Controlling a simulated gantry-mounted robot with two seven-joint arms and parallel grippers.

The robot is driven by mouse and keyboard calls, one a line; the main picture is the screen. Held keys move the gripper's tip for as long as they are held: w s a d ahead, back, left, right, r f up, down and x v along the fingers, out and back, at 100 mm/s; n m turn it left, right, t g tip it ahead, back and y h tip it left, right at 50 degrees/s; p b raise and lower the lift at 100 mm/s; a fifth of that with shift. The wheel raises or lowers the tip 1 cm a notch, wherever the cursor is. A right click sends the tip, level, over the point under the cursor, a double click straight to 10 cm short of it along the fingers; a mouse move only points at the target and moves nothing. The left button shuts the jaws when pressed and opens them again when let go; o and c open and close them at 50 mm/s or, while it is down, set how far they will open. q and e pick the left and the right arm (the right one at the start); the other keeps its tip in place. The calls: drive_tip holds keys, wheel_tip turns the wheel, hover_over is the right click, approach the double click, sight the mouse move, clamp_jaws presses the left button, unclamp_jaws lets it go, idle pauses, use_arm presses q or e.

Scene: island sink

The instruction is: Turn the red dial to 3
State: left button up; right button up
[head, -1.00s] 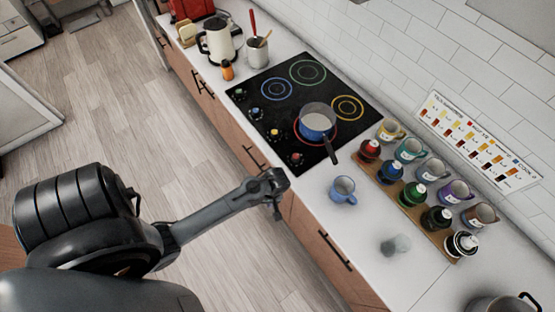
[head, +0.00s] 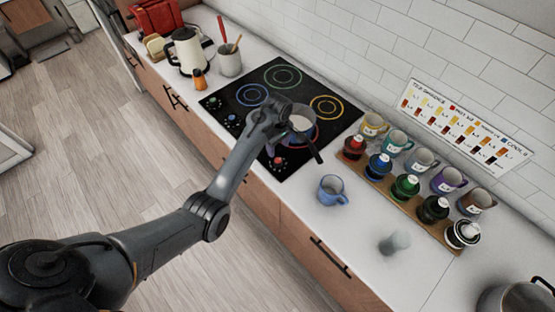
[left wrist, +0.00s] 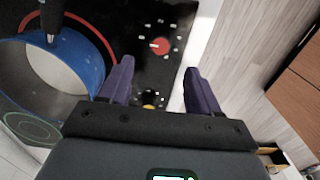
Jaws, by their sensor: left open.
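The red dial (head: 278,162) sits near the front right corner of the black cooktop (head: 312,83). In the left wrist view the red dial (left wrist: 160,46) lies beyond the fingertips, roughly between their directions, apart from both. My left gripper (left wrist: 158,82) is open and empty, its two purple fingers spread above the cooktop's edge. In the head view my left gripper (head: 278,122) is over the cooktop beside the blue pot (head: 301,125) and partly hides it. White marks ring the dial, but its setting is too small to read. My right gripper is not in view.
The blue pot (left wrist: 65,72) stands close on the left in the wrist view, its dark handle sticking out. Other dials line the cooktop's front edge. A blue mug (head: 332,190) and a rack of bottles and mugs (head: 378,184) stand to the right. Counter between them is clear.

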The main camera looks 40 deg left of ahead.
sight(278, 160)
use_arm(q)
wheel_tip(278, 160, down, 9)
drive_tip(key=shift+r+b, duration=0.1)
drive_tip(key=shift+b, duration=0.25)
drive_tip(key=c, duration=1)
drive_tip(key=shift+c, duration=0.2)
